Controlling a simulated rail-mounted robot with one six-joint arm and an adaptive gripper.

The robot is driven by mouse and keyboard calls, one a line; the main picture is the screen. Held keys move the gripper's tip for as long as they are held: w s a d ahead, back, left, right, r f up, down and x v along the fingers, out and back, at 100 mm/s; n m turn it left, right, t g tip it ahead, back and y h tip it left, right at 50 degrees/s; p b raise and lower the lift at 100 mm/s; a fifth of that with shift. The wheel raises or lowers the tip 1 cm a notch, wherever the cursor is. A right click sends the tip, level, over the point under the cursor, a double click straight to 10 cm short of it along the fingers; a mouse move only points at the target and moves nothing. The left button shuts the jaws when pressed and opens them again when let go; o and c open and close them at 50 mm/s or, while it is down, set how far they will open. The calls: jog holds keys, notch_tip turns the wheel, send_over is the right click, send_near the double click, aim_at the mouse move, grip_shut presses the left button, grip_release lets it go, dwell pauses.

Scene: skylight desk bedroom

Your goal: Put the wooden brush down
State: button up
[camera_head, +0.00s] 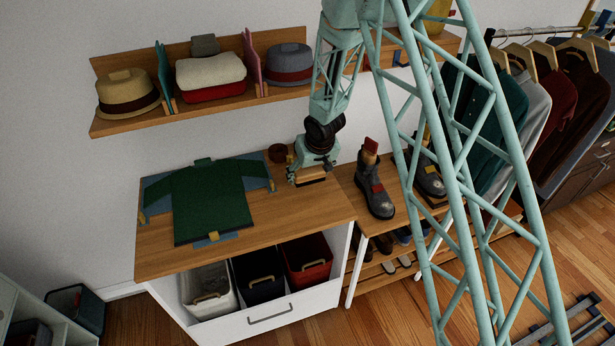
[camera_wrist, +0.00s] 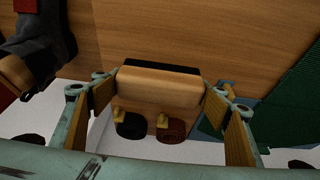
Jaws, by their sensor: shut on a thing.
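My gripper (camera_head: 312,172) is over the right rear part of the wooden desk top (camera_head: 270,222), with its fingers pointing down. It is shut on the wooden brush (camera_wrist: 160,88), a pale wooden block with a dark bristle edge. The brush sits between both finger pads in the wrist view. In the head view, part of the brush (camera_head: 309,180) shows below the fingers, close to the desk surface. I cannot tell whether the bristles touch the desk.
A green shirt (camera_head: 208,205) lies spread on the desk at left. A dark boot (camera_head: 374,192) with a red patch stands to the right. Bare desk top lies in front of my gripper.

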aim_at(308, 179)
jog(key=shift+w+a, duration=0.1)
jog(key=shift+w, duration=0.1)
jog(key=shift+w+a, duration=0.1)
jog(key=shift+w, duration=0.05)
dwell(0.3)
jog(key=shift+w+a+p, duration=0.1)
jog(key=shift+w+p, duration=0.05)
jog(key=shift+p, duration=0.25)
jog(key=shift+w+f, duration=0.1)
jog(key=shift+f, duration=0.1)
jog(key=shift+f+b, duration=1.45)
jog(key=shift+f, duration=0.2)
jog(key=shift+f, duration=0.15)
jog(key=o, duration=1.1)
jog(key=shift+c, duration=0.2)
